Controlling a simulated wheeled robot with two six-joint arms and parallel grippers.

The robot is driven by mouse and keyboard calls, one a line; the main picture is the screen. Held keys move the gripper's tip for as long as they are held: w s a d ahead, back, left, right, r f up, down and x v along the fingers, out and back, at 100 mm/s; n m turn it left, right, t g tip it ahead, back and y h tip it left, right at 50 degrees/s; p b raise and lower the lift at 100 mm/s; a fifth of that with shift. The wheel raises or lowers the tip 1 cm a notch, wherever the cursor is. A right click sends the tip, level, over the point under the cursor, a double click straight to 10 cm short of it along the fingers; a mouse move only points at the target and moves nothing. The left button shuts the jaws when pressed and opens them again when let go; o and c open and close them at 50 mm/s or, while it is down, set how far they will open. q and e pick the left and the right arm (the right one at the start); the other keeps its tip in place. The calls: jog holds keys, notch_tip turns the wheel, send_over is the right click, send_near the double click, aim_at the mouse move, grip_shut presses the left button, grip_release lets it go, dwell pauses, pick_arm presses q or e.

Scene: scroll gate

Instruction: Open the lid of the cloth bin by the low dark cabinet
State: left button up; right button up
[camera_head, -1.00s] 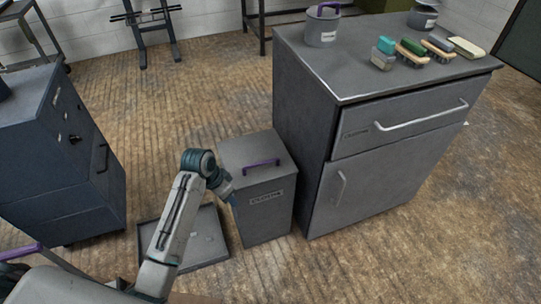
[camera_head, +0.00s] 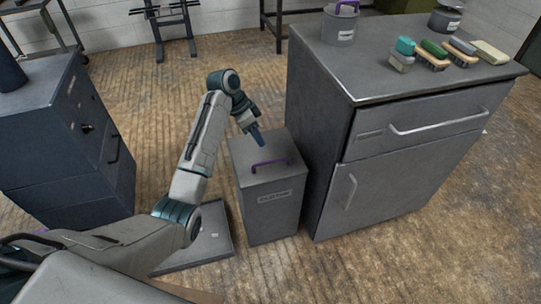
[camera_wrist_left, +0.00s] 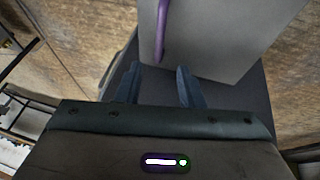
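The cloth bin (camera_head: 272,212) is a grey box with a label on its front, standing on the floor against the left side of the dark grey cabinet (camera_head: 405,160). Its lid (camera_head: 250,148) is closed and has a purple handle (camera_head: 270,165). In the left wrist view the purple handle (camera_wrist_left: 163,30) shows just beyond the fingers, on a pale grey face. My left gripper (camera_head: 257,137) is above the lid, behind the handle, pointing down. In the left wrist view its two fingers (camera_wrist_left: 160,85) are apart with nothing between them. My right gripper is not in view.
A flat grey tray (camera_head: 222,242) lies on the floor left of the bin, partly behind my left arm. A dark blue cabinet (camera_head: 65,135) stands at the left. Brushes (camera_head: 435,55) and a grey pot (camera_head: 339,27) sit on the grey cabinet. The floor behind the bin is clear.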

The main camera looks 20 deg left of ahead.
pick_arm(q)
jog(key=b+x, duration=0.1)
jog(key=x, duration=0.8)
jog(key=shift+d+f, duration=0.1)
jog(key=shift+f, duration=0.2)
grip_shut()
